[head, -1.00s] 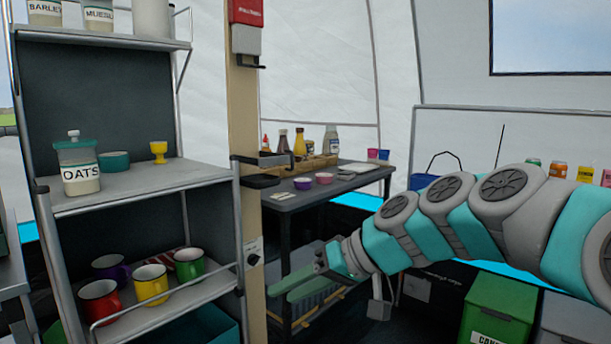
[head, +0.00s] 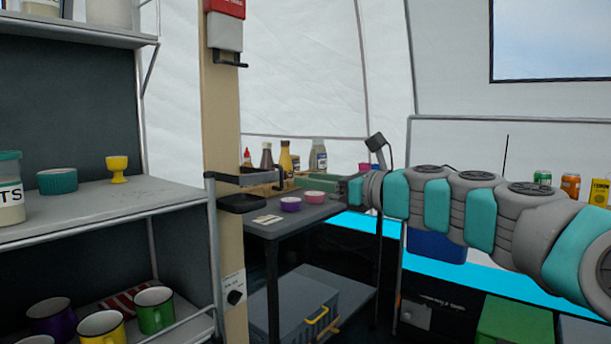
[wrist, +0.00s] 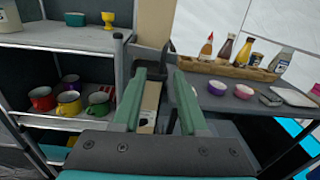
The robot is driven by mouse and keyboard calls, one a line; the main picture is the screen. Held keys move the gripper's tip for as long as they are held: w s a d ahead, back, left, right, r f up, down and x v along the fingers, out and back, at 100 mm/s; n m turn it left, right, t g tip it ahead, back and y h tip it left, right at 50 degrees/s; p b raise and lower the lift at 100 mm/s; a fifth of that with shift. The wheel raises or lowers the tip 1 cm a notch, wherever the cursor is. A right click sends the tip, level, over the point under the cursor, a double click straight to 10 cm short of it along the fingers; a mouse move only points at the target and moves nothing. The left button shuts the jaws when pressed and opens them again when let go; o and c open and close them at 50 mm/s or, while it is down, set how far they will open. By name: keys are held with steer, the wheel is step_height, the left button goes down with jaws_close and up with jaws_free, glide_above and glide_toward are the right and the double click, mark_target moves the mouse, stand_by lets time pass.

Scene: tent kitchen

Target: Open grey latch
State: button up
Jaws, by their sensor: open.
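A grey bar-like bracket (head: 245,178) with a black tray-like part below it is mounted on the tan post; it may be the grey latch, but I cannot be sure. In the wrist view a dark grey bracket part (wrist: 169,48) shows just beyond and between my fingertips. My gripper (wrist: 162,76) has two green fingers, spread apart with nothing between them. In the head view my gripper (head: 285,184) points left toward the bracket from over the side table, its fingertips partly hard to make out. I cannot tell whether it touches the bracket.
The shelf unit (head: 120,210) with mugs stands left of the post (head: 220,120). Behind the bracket, the dark side table (head: 285,222) bears sauce bottles (head: 285,160), a purple bowl (head: 290,204) and a pink bowl (head: 315,197). A grey box with a black lever (head: 227,50) hangs higher on the post.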

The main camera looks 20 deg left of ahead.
glide_toward(266, 179)
steer(key=w+a+r, duration=0.2)
steer(key=w+a, duration=0.1)
steer(key=a, duration=0.1)
steer(key=shift+w+f+m+b, duration=0.1)
steer(key=shift+f+m+b, duration=0.2)
steer(key=shift+m, duration=0.1)
jaws_close()
stand_by(1.4)
